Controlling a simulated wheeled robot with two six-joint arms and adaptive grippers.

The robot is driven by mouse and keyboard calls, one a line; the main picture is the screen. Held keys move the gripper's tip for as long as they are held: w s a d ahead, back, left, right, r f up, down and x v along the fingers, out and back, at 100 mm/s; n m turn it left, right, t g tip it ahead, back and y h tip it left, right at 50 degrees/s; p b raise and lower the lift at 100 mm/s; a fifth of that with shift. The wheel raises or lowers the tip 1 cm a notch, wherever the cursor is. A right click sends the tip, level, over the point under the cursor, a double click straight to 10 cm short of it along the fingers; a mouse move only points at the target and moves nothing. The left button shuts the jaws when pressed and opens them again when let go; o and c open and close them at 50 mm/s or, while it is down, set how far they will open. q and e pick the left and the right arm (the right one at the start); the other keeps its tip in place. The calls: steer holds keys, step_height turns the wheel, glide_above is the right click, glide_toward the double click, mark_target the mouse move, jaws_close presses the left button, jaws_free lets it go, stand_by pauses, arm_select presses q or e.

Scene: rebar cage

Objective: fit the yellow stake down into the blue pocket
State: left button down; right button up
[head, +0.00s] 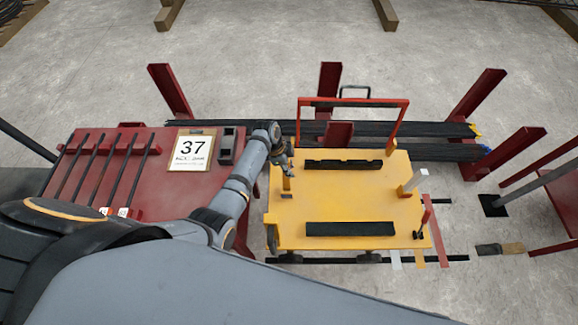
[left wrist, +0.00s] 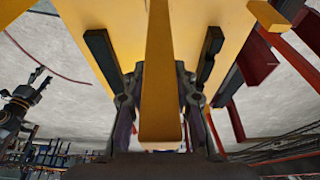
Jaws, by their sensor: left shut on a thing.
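My left gripper (head: 283,160) is over the left edge of the yellow cart (head: 350,207). In the left wrist view my left gripper (left wrist: 160,100) is shut on the yellow stake (left wrist: 160,60), which runs lengthwise between its two dark fingers. In the head view the stake (head: 287,184) shows only as a small yellow piece below the fingers, against the yellow deck. I cannot make out a blue pocket in either view; whether the stake's end touches anything is unclear.
Two black blocks (head: 350,229) lie on the cart. Red posts (head: 471,95) rise behind.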

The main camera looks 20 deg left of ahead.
arm_select(q)
steer(key=shift+f+b, duration=0.3)
steer(key=shift+f, duration=0.45)
steer(key=shift+p, duration=0.6)
stand_by(0.9)
steer(key=shift+f+b, duration=2.55)
steer(key=shift+f, duration=0.75)
steer(key=c, duration=1)
jaws_free()
steer(key=shift+s, duration=0.1)
steer(key=shift+a+r, duration=0.15)
steer(key=shift+r, duration=0.25)
steer(key=v, duration=1.1)
steer(key=shift+a+r, duration=0.1)
